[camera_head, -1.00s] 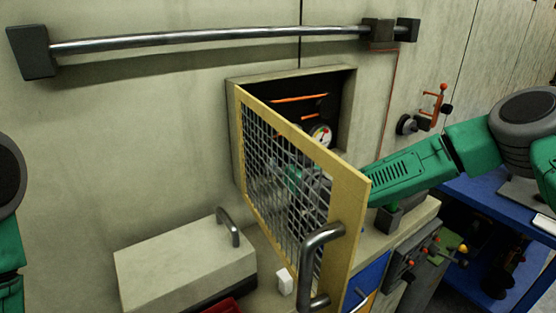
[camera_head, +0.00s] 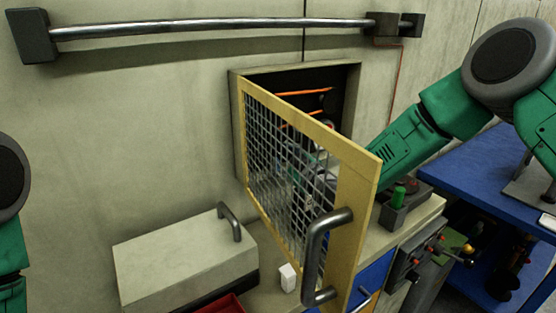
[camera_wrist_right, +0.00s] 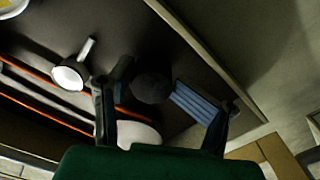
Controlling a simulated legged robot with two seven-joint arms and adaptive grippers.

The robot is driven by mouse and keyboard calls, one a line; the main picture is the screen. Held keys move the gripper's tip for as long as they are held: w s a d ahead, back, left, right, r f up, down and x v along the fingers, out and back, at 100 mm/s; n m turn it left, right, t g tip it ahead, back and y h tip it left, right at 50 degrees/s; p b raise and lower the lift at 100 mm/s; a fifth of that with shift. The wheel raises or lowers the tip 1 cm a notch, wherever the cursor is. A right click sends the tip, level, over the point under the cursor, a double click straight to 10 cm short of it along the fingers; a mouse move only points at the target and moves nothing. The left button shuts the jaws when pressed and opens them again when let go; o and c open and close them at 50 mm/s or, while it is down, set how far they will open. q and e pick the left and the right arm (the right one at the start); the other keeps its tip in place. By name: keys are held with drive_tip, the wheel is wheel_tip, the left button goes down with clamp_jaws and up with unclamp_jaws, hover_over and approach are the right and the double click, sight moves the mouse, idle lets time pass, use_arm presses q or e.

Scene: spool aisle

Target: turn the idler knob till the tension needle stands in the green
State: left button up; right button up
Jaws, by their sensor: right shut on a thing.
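My right gripper (camera_wrist_right: 158,92) is in the right wrist view, its two fingers on either side of a dark round knob (camera_wrist_right: 151,88), which I take for the idler knob, and shut on it. In the head view the right arm reaches into the wall recess (camera_head: 352,92), and the mesh door hides most of its hand. The tension gauge (camera_head: 329,127) shows only as a sliver behind the door's top edge. Its needle cannot be read. My left gripper is out of view; only part of the left arm shows.
The yellow-framed mesh door (camera_head: 357,190) stands open in front of the recess. A grey box (camera_head: 180,265) with a handle and a small white block (camera_head: 288,277) lie on the ledge. A dark holder with a green piece (camera_head: 398,197) stands right of the door. A metal rail (camera_head: 220,28) runs above.

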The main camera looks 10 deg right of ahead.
drive_tip(key=n+b, duration=0.1)
drive_tip(key=n, duration=0.1)
drive_tip(key=n+b, duration=0.2)
drive_tip(key=n, duration=0.1)
drive_tip(key=shift+w+d+r+n+b, duration=0.3)
drive_tip(key=shift+d+r, duration=0.05)
drive_tip(key=shift+d, duration=0.05)
drive_tip(key=shift+r+n+b, duration=0.1)
drive_tip(key=shift+n+b, duration=0.4)
drive_tip(key=shift+n, duration=0.1)
drive_tip(key=shift+d+r, duration=0.1)
drive_tip(key=o, duration=0.8)
drive_tip(key=shift+o, duration=0.2)
drive_tip(key=shift+a+f, duration=0.2)
drive_tip(key=shift+f, duration=0.2)
